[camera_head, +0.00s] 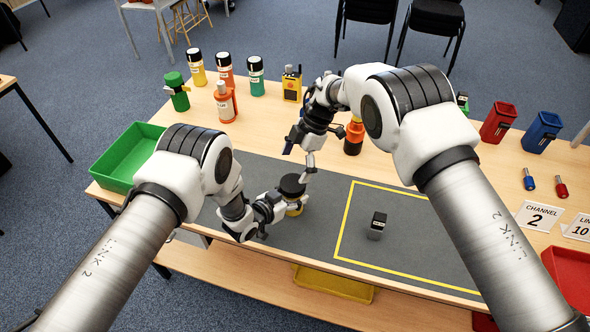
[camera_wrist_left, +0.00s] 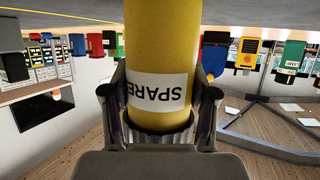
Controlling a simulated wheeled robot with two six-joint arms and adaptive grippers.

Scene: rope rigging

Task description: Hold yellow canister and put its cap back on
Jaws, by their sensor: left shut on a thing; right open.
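The yellow canister (camera_head: 295,208) stands upright on the grey mat (camera_head: 325,190). My left gripper (camera_head: 278,207) is shut around its side. In the left wrist view the canister (camera_wrist_left: 162,45) fills the middle between the two fingers (camera_wrist_left: 160,112), and its white SPARE label appears upside down. A black cap (camera_head: 291,185) sits at the canister's top; I cannot tell whether it is fully seated. My right gripper (camera_head: 309,166) is open, just above and beside the cap, with nothing seen between its fingers.
A small black block (camera_head: 377,225) lies inside the yellow outline on the mat. Orange bottles (camera_head: 225,102) and other capped containers stand along the back. A green bin (camera_head: 125,157) is at the left, red (camera_head: 497,123) and blue (camera_head: 541,132) cups at the right.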

